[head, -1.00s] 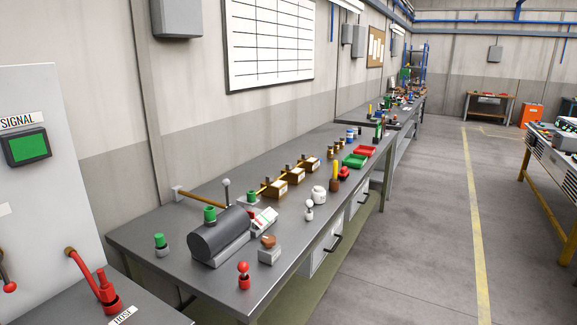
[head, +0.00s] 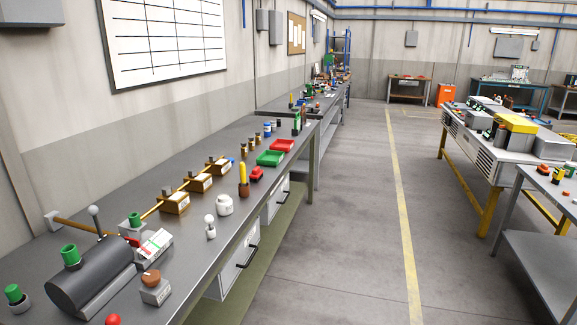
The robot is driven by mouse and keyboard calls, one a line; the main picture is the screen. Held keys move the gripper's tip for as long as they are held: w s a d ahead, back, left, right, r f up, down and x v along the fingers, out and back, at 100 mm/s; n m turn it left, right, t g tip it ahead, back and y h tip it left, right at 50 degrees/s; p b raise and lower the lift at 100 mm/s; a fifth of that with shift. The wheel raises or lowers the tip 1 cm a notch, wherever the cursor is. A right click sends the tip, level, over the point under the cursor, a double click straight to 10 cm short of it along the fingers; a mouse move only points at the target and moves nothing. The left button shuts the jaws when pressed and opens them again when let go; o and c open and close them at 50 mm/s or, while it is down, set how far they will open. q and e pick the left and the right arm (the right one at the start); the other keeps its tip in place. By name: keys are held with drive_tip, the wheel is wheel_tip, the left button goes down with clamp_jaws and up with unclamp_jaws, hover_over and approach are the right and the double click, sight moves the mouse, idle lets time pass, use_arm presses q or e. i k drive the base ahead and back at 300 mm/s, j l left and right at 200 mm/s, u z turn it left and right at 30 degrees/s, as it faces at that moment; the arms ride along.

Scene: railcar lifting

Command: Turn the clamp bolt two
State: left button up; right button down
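I cannot make out a clamp bolt or a clamp for certain in the head view. The long grey workbench (head: 100,215) along the left wall carries a dark horizontal cylinder (head: 92,277) with a green cap, and several brass-coloured blocks (head: 174,203) in a row joined by a brass rod. A grey block with a brown knob (head: 155,288) stands by the bench's front edge. Neither of my grippers is in view.
A table (head: 492,148) with yellow legs and a grey table (head: 545,205) stand at the right.

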sight(192, 172)
drive_tip(key=i+l+z, duration=0.2)
drive_tip(key=i, duration=0.35)
drive_tip(key=i+l+z, duration=0.2)
drive_tip(key=i, duration=0.35)
drive_tip(key=i+l+z, duration=0.2)
drive_tip(key=i, duration=0.4)
